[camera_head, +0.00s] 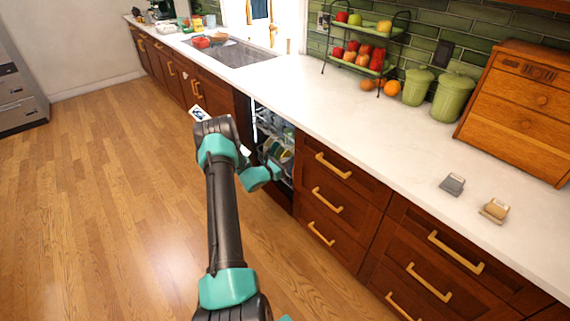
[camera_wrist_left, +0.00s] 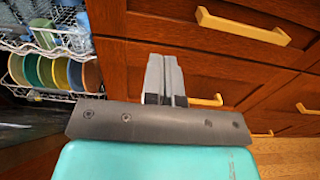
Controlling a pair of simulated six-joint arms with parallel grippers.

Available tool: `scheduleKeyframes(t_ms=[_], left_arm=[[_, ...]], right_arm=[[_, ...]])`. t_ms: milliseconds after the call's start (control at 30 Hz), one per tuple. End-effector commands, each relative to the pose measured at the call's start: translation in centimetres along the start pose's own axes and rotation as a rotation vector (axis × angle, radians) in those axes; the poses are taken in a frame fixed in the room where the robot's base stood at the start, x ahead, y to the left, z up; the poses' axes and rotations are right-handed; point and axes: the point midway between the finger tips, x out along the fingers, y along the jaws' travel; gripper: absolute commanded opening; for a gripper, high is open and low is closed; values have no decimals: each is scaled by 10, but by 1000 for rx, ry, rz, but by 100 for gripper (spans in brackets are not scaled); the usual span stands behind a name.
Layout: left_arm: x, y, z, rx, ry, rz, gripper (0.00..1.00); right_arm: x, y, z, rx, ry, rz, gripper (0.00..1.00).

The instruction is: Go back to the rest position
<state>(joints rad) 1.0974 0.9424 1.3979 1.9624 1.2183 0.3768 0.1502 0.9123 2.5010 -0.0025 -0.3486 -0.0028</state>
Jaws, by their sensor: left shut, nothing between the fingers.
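My left arm reaches up the middle of the head view and bends at a dark and teal joint in front of the open dishwasher. The fingers of my left gripper (camera_wrist_left: 164,60) show clearly in the left wrist view. They are shut together with nothing between them, in front of the brown drawer fronts (camera_wrist_left: 190,50). In the head view the fingers are too small and covered to make out. My right gripper is in neither view.
The dishwasher (camera_head: 272,135) holds racks with coloured plates (camera_wrist_left: 52,73), left of the fingers in the wrist view. Drawers with gold handles (camera_head: 332,166) stand beside it. The white counter (camera_head: 350,120) carries a fruit rack (camera_head: 362,45), green canisters (camera_head: 452,97) and a wooden box (camera_head: 520,105). The wood floor (camera_head: 110,200) is clear.

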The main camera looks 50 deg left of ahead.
Motion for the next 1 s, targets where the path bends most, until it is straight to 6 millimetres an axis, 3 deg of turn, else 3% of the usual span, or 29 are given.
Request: scheduleKeyframes(t_ms=[533, 667, 767, 867, 1000], left_arm=[[-4, -1, 0, 0, 1, -2, 0], [0, -14, -6, 0, 26, -29, 0], [5, -40, -18, 4, 83, -87, 0], [9, -84, -35, 21, 172, -185, 0], [4, -160, -64, 77, 328, -376, 0]], right_arm=[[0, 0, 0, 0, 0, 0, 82], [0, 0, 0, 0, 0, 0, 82], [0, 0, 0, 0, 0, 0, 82], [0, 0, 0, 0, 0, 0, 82], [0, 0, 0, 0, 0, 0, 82]])
